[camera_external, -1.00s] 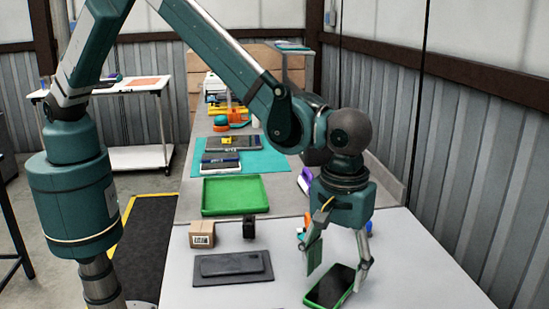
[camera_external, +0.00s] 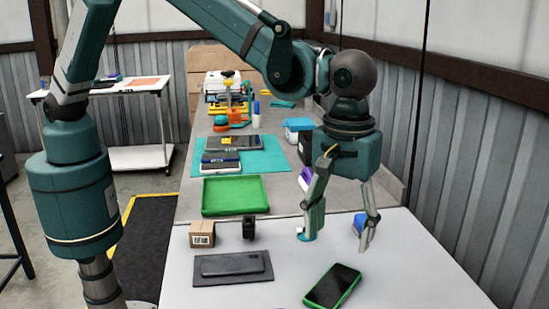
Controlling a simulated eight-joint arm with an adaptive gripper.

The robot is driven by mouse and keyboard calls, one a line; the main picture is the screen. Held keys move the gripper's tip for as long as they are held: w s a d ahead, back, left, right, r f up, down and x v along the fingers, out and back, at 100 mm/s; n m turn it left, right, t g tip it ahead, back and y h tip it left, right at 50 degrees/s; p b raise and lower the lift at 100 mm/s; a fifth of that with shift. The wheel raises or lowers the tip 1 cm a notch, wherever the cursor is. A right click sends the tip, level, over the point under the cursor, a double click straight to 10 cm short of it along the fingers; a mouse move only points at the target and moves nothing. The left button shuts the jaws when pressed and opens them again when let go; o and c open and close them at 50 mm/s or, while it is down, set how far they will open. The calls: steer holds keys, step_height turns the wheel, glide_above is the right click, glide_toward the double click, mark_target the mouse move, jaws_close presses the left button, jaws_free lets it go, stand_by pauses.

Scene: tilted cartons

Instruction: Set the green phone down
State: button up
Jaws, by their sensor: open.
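The green phone (camera_external: 333,286) lies flat on the white table at the front right, its dark screen facing up and its green edge showing. My gripper (camera_external: 337,243) is open and empty, with its fingers pointing down. It is above and behind the phone, apart from it.
A dark phone on a grey pad (camera_external: 233,268) lies left of the green phone. A small carton (camera_external: 202,234) and a small black object (camera_external: 249,228) stand behind the pad. A green tray (camera_external: 235,196) sits farther back. A blue object (camera_external: 359,225) is partly hidden by my gripper.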

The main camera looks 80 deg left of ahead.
stand_by(0.6)
steer(key=s+a+r+m+t+h, duration=0.1)
steer(key=a+r+m, duration=0.1)
steer(key=a+r, duration=0.9)
steer(key=s+a+r+m+t, duration=0.15)
steer(key=a+r, duration=0.55)
steer(key=a, duration=0.8)
steer(key=s+a+r+m+t, duration=0.1)
steer(key=s+a+r, duration=0.3)
steer(key=a, duration=0.5)
steer(key=s+a+r+m+t, duration=0.1)
steer(key=s+a+r, duration=0.1)
steer(key=s+a, duration=0.55)
steer(key=s+a+f+m+t, duration=0.1)
steer(key=s+a+f, duration=0.1)
steer(key=s+a, duration=0.7)
steer(key=s+a+f+m+t+y, duration=0.1)
steer(key=s+a+f+m, duration=0.1)
steer(key=s+a, duration=0.8)
steer(key=shift+a+f+t, duration=0.2)
steer(key=shift+f+t, duration=0.15)
steer(key=shift+f, duration=0.4)
steer(key=shift+s+m, duration=0.1)
steer(key=shift+m, duration=0.15)
